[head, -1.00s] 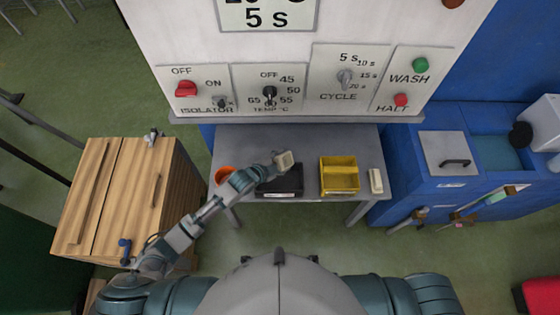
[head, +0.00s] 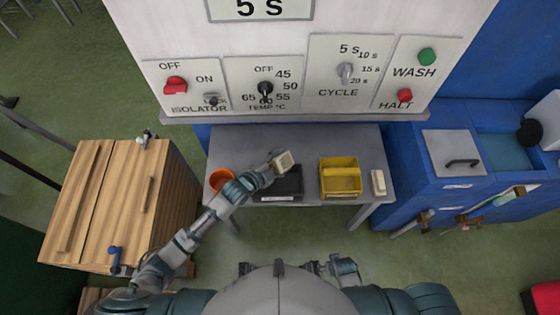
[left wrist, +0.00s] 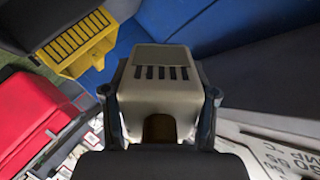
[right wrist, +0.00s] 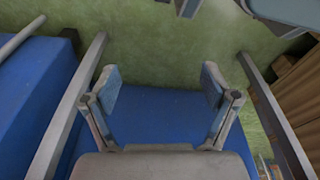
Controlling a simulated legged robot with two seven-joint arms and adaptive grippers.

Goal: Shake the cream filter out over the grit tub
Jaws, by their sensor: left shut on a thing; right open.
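The cream filter (head: 284,161) is held in my left gripper (head: 273,165) above the back part of a dark tub (head: 285,184) with a pale front label, likely the grit tub. The label is too small to read. In the left wrist view the cream filter (left wrist: 161,88) sits between both fingers, its slotted face showing. What lies inside the tub is partly hidden by the arm. My right gripper (right wrist: 160,92) is open and empty in the right wrist view, with blue surface and green floor beyond it.
An orange bowl (head: 221,179) stands left of the tub, partly behind my arm. A yellow divided tray (head: 340,178) and a second cream block (head: 378,183) stand to the right on the grey table (head: 310,140). The control panel (head: 300,75) rises behind. A wooden cabinet (head: 100,205) is at left.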

